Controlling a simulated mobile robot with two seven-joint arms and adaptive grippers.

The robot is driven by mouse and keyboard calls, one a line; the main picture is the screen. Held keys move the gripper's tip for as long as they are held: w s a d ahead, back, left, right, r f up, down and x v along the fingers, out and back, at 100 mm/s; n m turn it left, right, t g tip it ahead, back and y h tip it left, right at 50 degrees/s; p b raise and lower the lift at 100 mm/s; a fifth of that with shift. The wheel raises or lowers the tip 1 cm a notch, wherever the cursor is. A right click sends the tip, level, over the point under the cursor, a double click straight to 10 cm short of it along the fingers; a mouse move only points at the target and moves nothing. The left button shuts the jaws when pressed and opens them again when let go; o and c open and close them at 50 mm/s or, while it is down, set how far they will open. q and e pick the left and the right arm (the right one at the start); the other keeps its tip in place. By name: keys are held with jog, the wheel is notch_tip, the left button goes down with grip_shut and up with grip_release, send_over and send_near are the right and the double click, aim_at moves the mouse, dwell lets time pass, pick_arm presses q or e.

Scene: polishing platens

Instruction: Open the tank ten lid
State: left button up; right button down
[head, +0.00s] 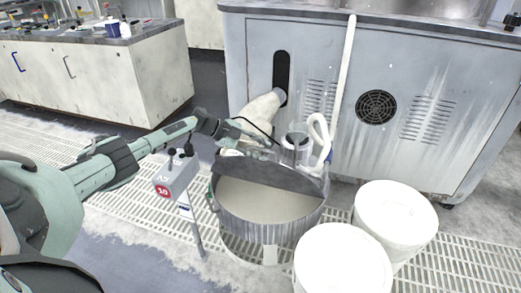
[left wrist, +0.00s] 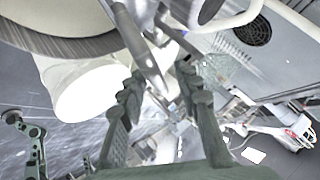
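My left gripper (head: 262,143) is just behind and above the lid's upper edge. In the left wrist view its two fingers (left wrist: 160,88) are spread apart. A grey metal edge or bar (left wrist: 143,48) shows just beyond them; I cannot tell whether they touch it. My right gripper is not in view.
Two white buckets (head: 343,262) (head: 396,217) stand right of the tank. A grey machine cabinet (head: 425,70) with a white pipe (head: 345,70) and hose is behind it. A workbench (head: 95,80) stands back left. Grated floor (head: 450,262) is clear at lower right.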

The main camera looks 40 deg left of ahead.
pick_arm(q)
jog(key=v, duration=1.2)
dwell(0.4)
